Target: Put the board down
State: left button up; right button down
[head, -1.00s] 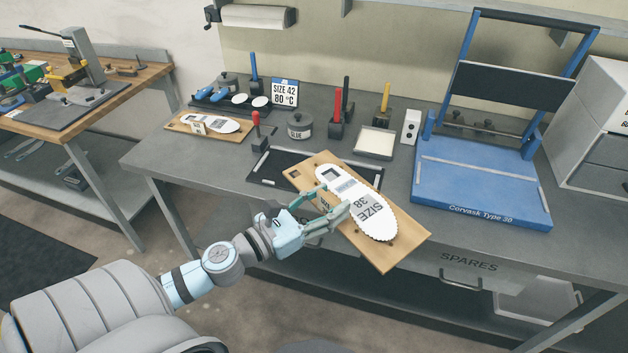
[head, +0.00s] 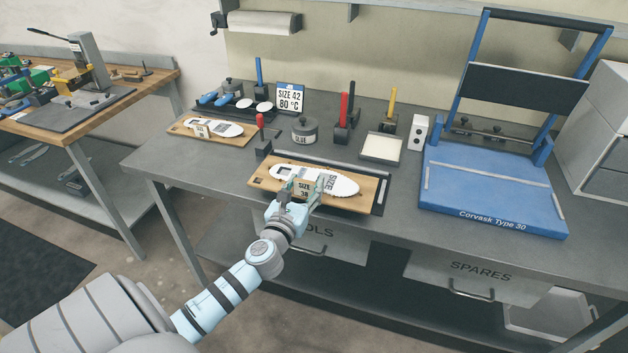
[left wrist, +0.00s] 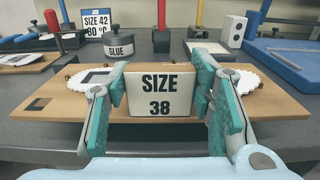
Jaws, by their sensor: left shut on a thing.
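My left gripper (head: 302,193) is shut on that SIZE 38 block (left wrist: 158,95), one finger on each side. The board is nearly level over a black mat (head: 381,196) near the front edge of the grey bench. I cannot tell whether it touches the mat. In the left wrist view the wooden plate (left wrist: 40,103) spreads behind the fingers. My right gripper is not in view.
A red-handled tool (head: 262,135) stands close behind the board's left end, with a glue pot (head: 304,130) beyond. Another insole board (head: 185,128) lies at left. A pale tray (head: 381,148) and blue press (head: 490,200) are to the right.

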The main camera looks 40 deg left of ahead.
aim_at(314, 179)
pick_arm(q)
jog(key=x, duration=0.6)
jog(key=shift+b, duration=0.3)
jog(key=shift+w+a+f, duration=0.1)
jog(key=shift+w+f, duration=0.15)
notch_tip(314, 179, down, 3)
jog(key=b, duration=0.3)
jog(key=shift+f, duration=0.2)
jog(key=shift+r, duration=0.15)
jog(key=o, duration=1.3)
